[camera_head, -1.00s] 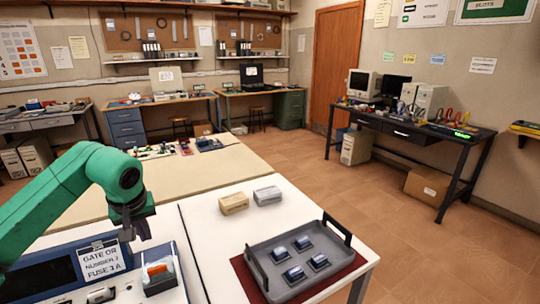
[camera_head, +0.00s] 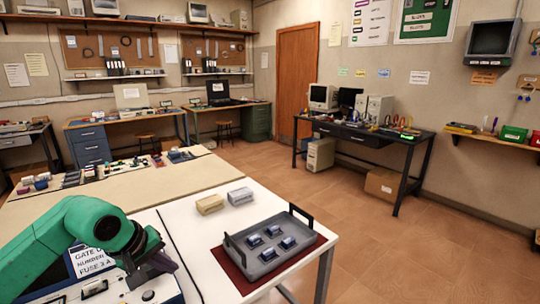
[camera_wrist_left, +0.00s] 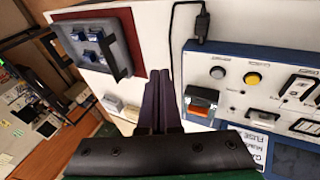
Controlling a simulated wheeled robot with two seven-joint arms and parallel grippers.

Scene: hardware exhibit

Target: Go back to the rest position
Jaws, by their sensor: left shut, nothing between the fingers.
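My left gripper (camera_head: 168,264) is at the lower left of the head view, at the end of my green arm, over the white table (camera_head: 190,245). In the left wrist view its dark fingers (camera_wrist_left: 160,82) are together, with nothing between them. They point over bare white table between a grey tray (camera_wrist_left: 122,45) and a blue-edged control panel (camera_wrist_left: 245,75). In the head view my arm and gripper hide much of that panel (camera_head: 85,290). My right gripper is in neither view.
The grey tray (camera_head: 236,248) holds several blue-grey blocks and sits on a dark red mat (camera_head: 226,262). A tan block (camera_head: 209,204) and a grey block (camera_head: 240,196) lie behind it. Open tiled floor (camera_head: 400,250) lies right of the table.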

